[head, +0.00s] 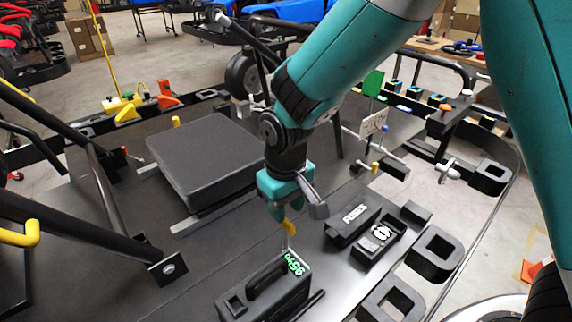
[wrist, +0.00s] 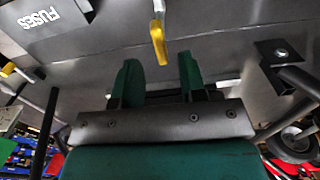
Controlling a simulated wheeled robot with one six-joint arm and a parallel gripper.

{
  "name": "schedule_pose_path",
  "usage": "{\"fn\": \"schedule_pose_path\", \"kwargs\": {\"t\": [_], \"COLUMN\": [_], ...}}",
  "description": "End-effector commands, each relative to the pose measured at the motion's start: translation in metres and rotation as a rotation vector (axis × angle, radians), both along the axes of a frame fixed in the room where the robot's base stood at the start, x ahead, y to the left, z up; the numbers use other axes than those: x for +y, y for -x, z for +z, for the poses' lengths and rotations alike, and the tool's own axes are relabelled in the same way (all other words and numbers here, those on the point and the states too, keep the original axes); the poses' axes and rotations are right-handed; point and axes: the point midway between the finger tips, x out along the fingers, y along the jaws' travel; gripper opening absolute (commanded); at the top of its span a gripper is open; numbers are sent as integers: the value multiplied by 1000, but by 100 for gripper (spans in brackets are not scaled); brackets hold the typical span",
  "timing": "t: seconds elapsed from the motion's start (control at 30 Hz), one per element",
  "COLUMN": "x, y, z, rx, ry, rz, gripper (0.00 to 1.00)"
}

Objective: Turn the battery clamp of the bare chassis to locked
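The battery clamp lever (head: 289,229) has a yellow grip on a thin pale stem and stands at the back of a black battery box (head: 262,290) with a handle and green digits. In the wrist view the yellow grip (wrist: 158,46) lies ahead of my fingers, roughly in line with the gap between them. My gripper (head: 277,210) is teal, points down and is just above and behind the lever in the head view. In the wrist view my gripper (wrist: 160,75) has its two green fingers apart with nothing between them. I cannot tell whether they touch the lever.
A fuse box (head: 352,222) and an open black tray (head: 378,240) stand right of the clamp. A large dark seat-like block (head: 208,160) is behind to the left. Black frame tubes (head: 75,232) cross the left side. The dark floor pan (head: 225,243) is bare left of my gripper.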

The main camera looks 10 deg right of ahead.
Motion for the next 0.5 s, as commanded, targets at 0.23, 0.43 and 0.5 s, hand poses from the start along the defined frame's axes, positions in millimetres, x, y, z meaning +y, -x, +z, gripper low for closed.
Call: {"fn": "schedule_pose_path", "kwargs": {"t": [0.23,0.43,0.5], "x": [0,0,0], "y": [-1,-1,-1], "z": [66,109,120], "rx": [-7,-5,-4], "ry": [-4,-3,-2], "rz": [-1,-1,-1], "gripper": [38,38,38]}}
